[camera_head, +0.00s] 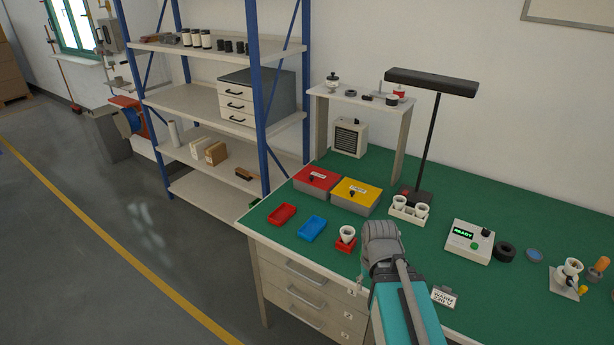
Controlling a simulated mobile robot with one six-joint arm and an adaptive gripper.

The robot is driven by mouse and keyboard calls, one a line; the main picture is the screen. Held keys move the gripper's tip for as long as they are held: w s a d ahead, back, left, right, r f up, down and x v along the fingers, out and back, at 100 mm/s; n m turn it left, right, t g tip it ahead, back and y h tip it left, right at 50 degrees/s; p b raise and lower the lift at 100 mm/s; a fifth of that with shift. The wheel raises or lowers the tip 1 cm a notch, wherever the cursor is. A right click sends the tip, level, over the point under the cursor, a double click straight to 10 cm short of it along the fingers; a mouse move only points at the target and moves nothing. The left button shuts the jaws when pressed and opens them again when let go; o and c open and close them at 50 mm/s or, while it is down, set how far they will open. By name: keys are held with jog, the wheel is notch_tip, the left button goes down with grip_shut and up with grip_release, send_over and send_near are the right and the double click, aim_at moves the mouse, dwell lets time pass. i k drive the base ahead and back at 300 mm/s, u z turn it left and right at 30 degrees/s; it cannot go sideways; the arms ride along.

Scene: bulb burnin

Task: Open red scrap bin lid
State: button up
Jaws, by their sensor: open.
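The red scrap bin (311,181) is a grey box with a red lid and a dark knob on top. It stands near the left end of the green bench, and its lid lies flat and closed. My gripper (380,232) is grey and hangs over the front of the bench, to the right of and nearer than the red bin. It is apart from the bin. I see it mostly from behind, so its fingertips are largely hidden. It is open, and nothing shows in it.
A yellow-lidded bin (352,193) stands right beside the red one. In front lie a red tray (282,215), a blue tray (312,229) and a red holder with a white bulb (347,234). A lamp (431,140) and bulb rack (408,212) stand to the right.

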aim_at(322, 179)
jog(key=z, duration=0.1)
jog(key=i, duration=0.95)
jog(key=u, duration=0.05)
